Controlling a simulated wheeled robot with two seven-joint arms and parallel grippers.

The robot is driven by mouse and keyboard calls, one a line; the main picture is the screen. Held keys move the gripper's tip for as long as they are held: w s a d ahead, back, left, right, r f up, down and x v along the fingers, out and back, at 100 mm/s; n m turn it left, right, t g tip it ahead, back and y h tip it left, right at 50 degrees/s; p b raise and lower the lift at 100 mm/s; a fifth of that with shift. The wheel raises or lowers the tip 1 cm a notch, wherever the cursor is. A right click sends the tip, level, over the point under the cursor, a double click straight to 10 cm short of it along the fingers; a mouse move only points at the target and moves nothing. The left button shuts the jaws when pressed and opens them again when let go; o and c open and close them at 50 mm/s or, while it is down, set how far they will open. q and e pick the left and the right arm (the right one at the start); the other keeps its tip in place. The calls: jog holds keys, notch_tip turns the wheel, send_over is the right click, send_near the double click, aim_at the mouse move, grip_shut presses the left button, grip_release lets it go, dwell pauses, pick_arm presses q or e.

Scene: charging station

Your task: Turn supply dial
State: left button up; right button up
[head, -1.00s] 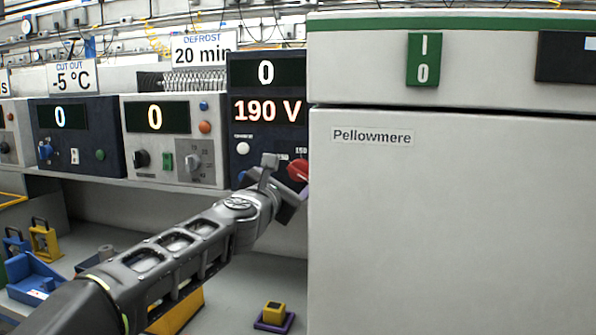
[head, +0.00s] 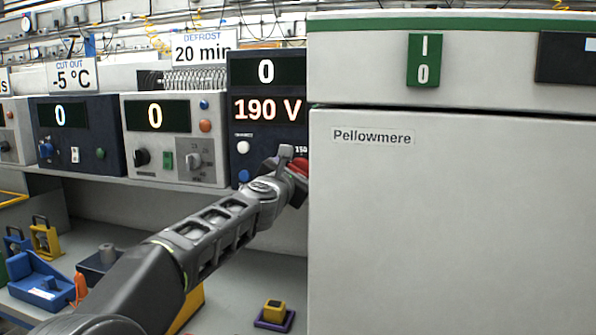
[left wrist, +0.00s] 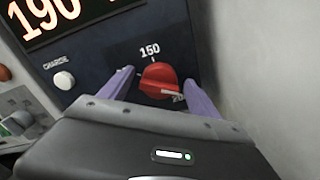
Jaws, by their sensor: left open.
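The supply dial is a red knob (left wrist: 160,80) on the dark blue supply panel (head: 240,148), with a "150" mark above it and a partly hidden "20…" mark below right. In the head view my left gripper (head: 290,165) covers much of the red knob (head: 299,167). My right gripper is not in view.
A large pale cabinet (head: 450,220) labelled Pellowmere stands close on the right of the dial. A white charge button (left wrist: 64,80) sits left of the knob. Other panels (head: 176,140) line the shelf. A yellow block on a purple base (head: 273,315) sits on the bench below.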

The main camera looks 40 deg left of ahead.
pick_arm(q)
jog(key=c, duration=1.4)
jog(key=shift+o, duration=0.2)
jog(key=shift+f+m, duration=0.1)
jog(key=shift+m, duration=2.8)
jog(key=o, duration=1.4)
jog(key=shift+d, duration=0.1)
jog(key=shift+c, duration=0.2)
